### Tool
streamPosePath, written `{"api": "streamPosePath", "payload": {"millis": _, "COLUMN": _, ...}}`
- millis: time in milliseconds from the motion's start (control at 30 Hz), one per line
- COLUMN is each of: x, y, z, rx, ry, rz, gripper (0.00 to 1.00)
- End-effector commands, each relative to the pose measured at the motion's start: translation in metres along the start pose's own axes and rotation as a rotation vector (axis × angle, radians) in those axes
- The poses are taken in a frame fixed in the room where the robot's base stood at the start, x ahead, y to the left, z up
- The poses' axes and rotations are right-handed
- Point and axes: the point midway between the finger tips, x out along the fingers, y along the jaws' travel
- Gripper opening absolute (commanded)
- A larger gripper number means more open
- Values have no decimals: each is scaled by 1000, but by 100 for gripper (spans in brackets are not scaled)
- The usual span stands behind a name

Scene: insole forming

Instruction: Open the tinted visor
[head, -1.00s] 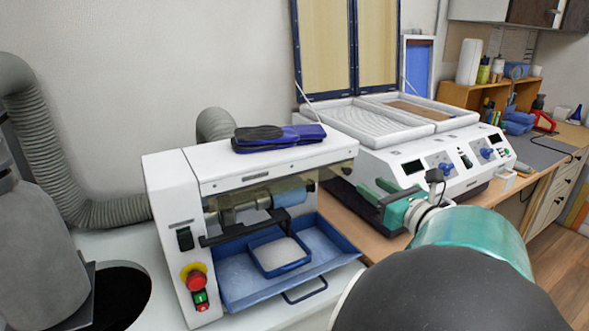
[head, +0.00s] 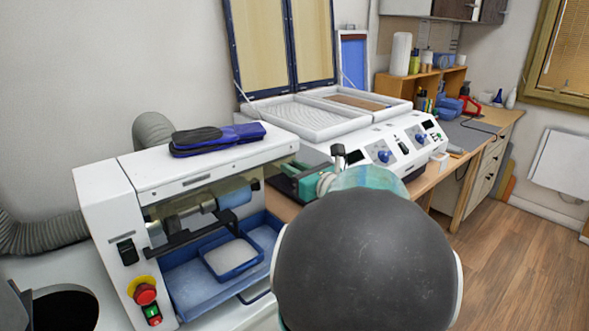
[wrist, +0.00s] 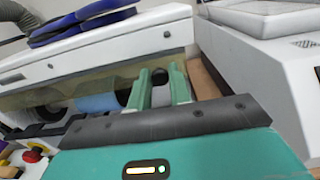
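The tinted visor (head: 160,228) is a see-through brownish panel across the front opening of the white grinding machine (head: 115,200). It hangs down over the rollers, with a dark bar handle (head: 185,238) along its lower front. In the wrist view the visor (wrist: 62,92) shows beyond my fingers, under the machine's white top. In the head view my gripper (head: 285,180) is at the machine's right end, partly hidden by my arm. I cannot tell whether it touches the visor.
A blue drawer (head: 190,285) with a small blue tray (head: 232,258) sits under the visor. Dark insoles (head: 215,138) lie on the machine top. A white press (head: 370,140) with raised lids stands close on the right. A red stop button (head: 145,294) is at the lower left.

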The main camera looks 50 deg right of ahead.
Motion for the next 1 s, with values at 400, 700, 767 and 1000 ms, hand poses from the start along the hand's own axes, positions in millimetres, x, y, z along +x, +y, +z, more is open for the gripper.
{"api": "streamPosePath", "payload": {"millis": 400, "x": -1, "y": 1, "z": 3, "rx": -4, "ry": 43, "rz": 2, "gripper": 0}}
{"api": "streamPosePath", "payload": {"millis": 700, "x": -4, "y": 1, "z": 10, "rx": -6, "ry": 209, "rz": 1, "gripper": 0}}
{"api": "streamPosePath", "payload": {"millis": 767, "x": -4, "y": 1, "z": 11, "rx": -7, "ry": 256, "rz": 3, "gripper": 0}}
{"api": "streamPosePath", "payload": {"millis": 1000, "x": -6, "y": 0, "z": 20, "rx": -8, "ry": 458, "rz": 0, "gripper": 0}}
